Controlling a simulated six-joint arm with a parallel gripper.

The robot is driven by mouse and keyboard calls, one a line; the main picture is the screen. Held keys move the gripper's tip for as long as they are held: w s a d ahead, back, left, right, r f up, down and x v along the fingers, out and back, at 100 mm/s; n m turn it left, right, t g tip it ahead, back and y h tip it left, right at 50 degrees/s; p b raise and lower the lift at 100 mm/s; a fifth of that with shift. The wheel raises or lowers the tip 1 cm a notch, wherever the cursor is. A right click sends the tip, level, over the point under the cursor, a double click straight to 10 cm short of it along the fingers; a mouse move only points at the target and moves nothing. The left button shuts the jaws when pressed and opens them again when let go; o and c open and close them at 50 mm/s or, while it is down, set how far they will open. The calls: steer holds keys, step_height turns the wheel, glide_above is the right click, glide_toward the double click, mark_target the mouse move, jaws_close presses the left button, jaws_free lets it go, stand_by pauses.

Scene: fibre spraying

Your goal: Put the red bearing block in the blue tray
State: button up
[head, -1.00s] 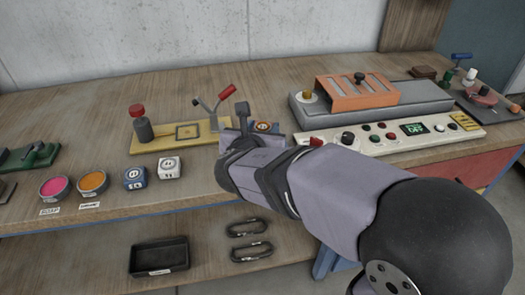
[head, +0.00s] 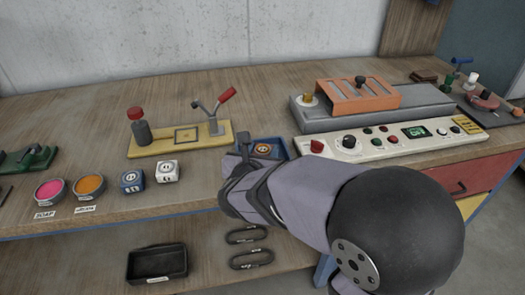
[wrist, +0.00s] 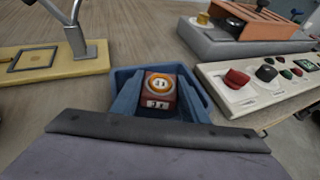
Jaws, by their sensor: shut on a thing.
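The red bearing block (wrist: 158,92) has an orange and white ring on its top and a white label on its front. It sits between the fingers of my gripper (wrist: 160,97), which is shut on it. The block is within the walls of the blue tray (wrist: 124,74); whether it touches the tray floor is hidden. In the head view the block (head: 263,149) shows inside the tray (head: 282,146), with my gripper (head: 246,146) at the tray's left part and my wrist in front.
A yellow fixture plate (head: 150,147) with a lever stands left of the tray. A white control panel (head: 380,153) is close on the right. A blue block (head: 132,181) and a white block (head: 167,171) stand at the left. Open bench lies behind the tray.

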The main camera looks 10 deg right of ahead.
steer(key=shift+f, duration=0.1)
steer(key=o, duration=1.4)
steer(key=shift+s+a+r, duration=0.1)
steer(key=shift+s+r, duration=0.05)
steer(key=shift+r, duration=0.1)
steer(key=p+v, duration=0.1)
steer(key=v, duration=0.9)
steer(key=shift+a+p, duration=0.1)
steer(key=shift+p, duration=0.3)
steer(key=shift+v, duration=0.75)
steer(key=shift+s+f, duration=0.1)
